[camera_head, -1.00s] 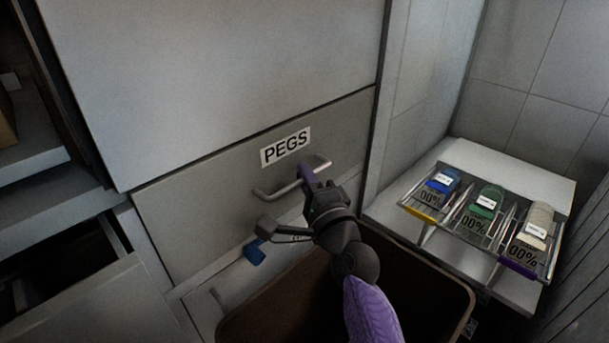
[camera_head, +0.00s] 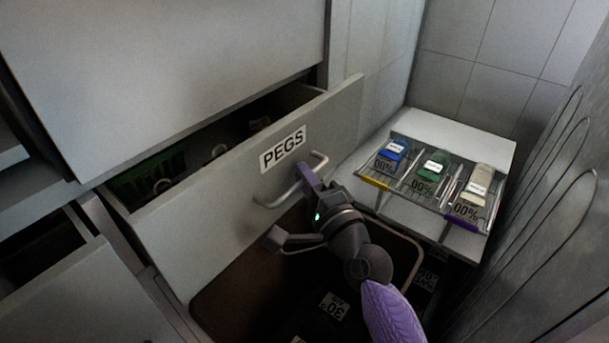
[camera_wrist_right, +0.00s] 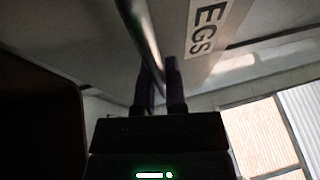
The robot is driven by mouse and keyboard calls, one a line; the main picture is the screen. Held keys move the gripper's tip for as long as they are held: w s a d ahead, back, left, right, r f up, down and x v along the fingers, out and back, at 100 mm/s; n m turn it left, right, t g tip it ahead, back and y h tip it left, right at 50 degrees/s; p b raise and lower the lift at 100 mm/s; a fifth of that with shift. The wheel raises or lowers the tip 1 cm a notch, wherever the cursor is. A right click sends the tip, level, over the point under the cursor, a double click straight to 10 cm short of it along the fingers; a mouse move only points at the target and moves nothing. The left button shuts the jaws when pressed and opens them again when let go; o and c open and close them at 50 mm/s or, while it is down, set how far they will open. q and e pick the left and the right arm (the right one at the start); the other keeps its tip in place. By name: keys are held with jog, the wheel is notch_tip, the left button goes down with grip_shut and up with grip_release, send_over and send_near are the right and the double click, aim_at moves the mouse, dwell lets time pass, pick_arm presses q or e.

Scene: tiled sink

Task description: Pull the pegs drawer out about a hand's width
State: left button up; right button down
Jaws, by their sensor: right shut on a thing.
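The pegs drawer (camera_head: 238,178) stands pulled out from the cabinet, with its front clear of the frame and its dark inside showing. Its label (camera_head: 283,149) reads PEGS. A metal bar handle (camera_head: 278,200) crosses the drawer front below the label. My right gripper (camera_head: 309,178) is shut on this handle near its right end. In the right wrist view the two fingers (camera_wrist_right: 158,85) close around the handle bar (camera_wrist_right: 141,42), and part of the label (camera_wrist_right: 206,28) shows beside them. My left gripper is not in view.
Inside the drawer are a green basket (camera_head: 150,176) and some small items, partly hidden. A brown bin (camera_head: 235,290) stands below the drawer. A wire rack (camera_head: 408,183) with several bottles sits at the right. Another open drawer (camera_head: 75,290) is at lower left.

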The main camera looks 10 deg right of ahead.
jog(key=c, duration=0.7)
grip_release()
jog(key=p+v, duration=0.1)
jog(key=v, duration=0.9)
